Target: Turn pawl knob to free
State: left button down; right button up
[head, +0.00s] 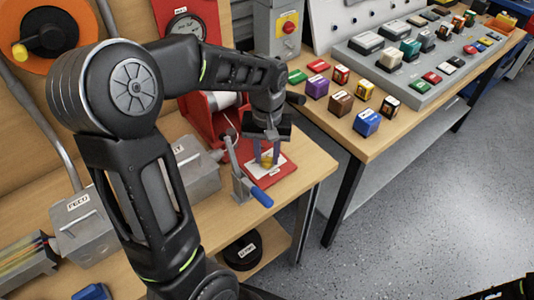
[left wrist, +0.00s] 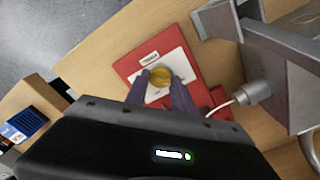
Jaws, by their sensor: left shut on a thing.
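The pawl knob (head: 267,162) is a small yellow knob on a white label plate on the red base (head: 288,168) near the front edge of the wooden bench. It also shows in the left wrist view (left wrist: 161,77), between the fingertips. My left gripper (head: 266,160) points down at the knob, with one finger on each side, and is shut on it. The red base shows around the fingers in the left wrist view (left wrist: 128,66). The knob's pointer direction and the small label print are too small to read. My right gripper is not seen.
A crank with a blue handle (head: 262,197) stands just left of the red base. A grey box (head: 197,172) is farther left. A second table to the right holds coloured blocks, with a blue block (head: 367,122) near its front edge. Floor shows between the tables.

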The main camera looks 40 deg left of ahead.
aim_at(267, 158)
pick_arm(q)
jog(key=c, duration=1.1)
grip_release()
jog(key=shift+r, duration=0.1)
notch_tip(267, 158, up, 8)
jog(key=shift+f, duration=0.15)
